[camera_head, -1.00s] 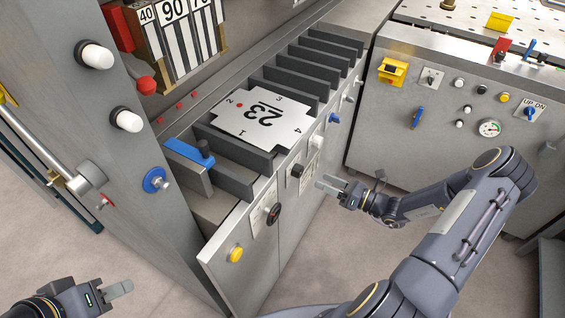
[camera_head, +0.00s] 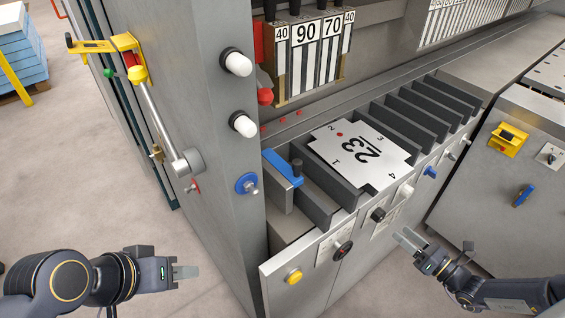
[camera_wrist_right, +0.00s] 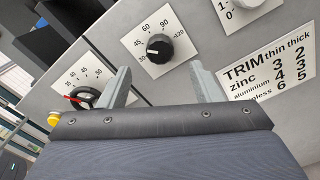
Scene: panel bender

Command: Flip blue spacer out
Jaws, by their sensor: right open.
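The blue spacer (camera_head: 283,165) lies at the near left end of the slotted bed, on top of a grey block, with a dark upright peg beside it. It looks folded in along the bed. My right gripper (camera_head: 408,240) is open and empty in front of the machine's front panel, to the right of and below the spacer. In the right wrist view its two fingers (camera_wrist_right: 163,84) stand apart, with a black dial (camera_wrist_right: 159,48) behind them. My left gripper (camera_head: 186,272) is low at the left, away from the machine, seen side-on, so its opening is unclear.
A numbered white sheet (camera_head: 360,155) lies on the bed beside several dark dividers. A grey column (camera_head: 215,130) with white knobs and a lever with a yellow handle (camera_head: 105,46) stands to the left. A second cabinet (camera_head: 530,180) stands at right.

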